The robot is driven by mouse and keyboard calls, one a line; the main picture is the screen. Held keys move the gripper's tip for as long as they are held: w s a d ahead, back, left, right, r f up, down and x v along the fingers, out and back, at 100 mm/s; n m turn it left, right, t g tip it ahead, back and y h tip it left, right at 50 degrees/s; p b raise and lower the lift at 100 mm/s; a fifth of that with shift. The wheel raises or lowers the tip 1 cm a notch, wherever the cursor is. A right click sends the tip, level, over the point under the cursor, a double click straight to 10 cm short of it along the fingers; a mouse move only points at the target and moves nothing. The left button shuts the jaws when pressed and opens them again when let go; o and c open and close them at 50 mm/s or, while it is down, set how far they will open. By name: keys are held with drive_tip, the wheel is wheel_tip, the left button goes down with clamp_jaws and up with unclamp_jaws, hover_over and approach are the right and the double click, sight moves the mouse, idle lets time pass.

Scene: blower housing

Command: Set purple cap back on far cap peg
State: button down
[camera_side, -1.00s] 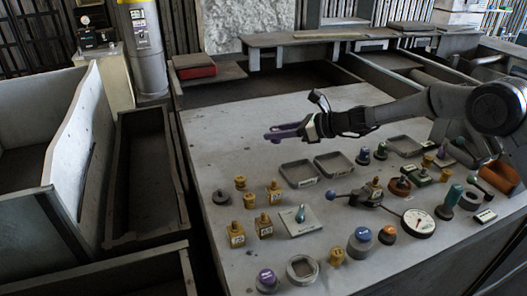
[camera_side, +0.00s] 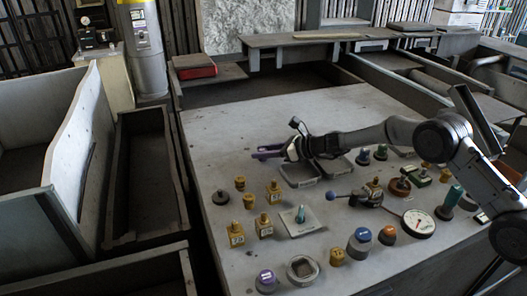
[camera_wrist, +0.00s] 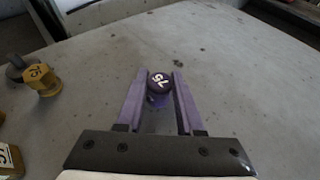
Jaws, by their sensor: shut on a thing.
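My gripper (camera_side: 262,155) has purple fingers and is above the grey table, toward its far left part. In the wrist view my gripper (camera_wrist: 159,84) is shut on a purple cap (camera_wrist: 159,80) with white marks on its top. The cap cannot be made out apart from the purple fingers in the side view. A small dark grey peg on a round base (camera_side: 221,197) stands bare at the table's left side; it seems to show at the left edge of the wrist view (camera_wrist: 17,67). Another purple-topped piece (camera_side: 266,278) stands at the front edge.
Several brass blocks and knobs (camera_side: 240,183) stand close to the grey peg. A pale plate with a teal knob (camera_side: 300,220), two shallow grey trays (camera_side: 299,173), a lever unit (camera_side: 366,196) and a white dial (camera_side: 418,223) lie farther right. The table's far left area is clear.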

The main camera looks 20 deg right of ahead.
drive_tip(key=shift+f, duration=0.1)
drive_tip(key=c, duration=0.5)
unclamp_jaws()
drive_tip(key=shift+c, duration=0.2)
drive_tip(key=shift+r, duration=0.2)
drive_tip(key=v, duration=1.2)
drive_tip(key=shift+f, duration=0.15)
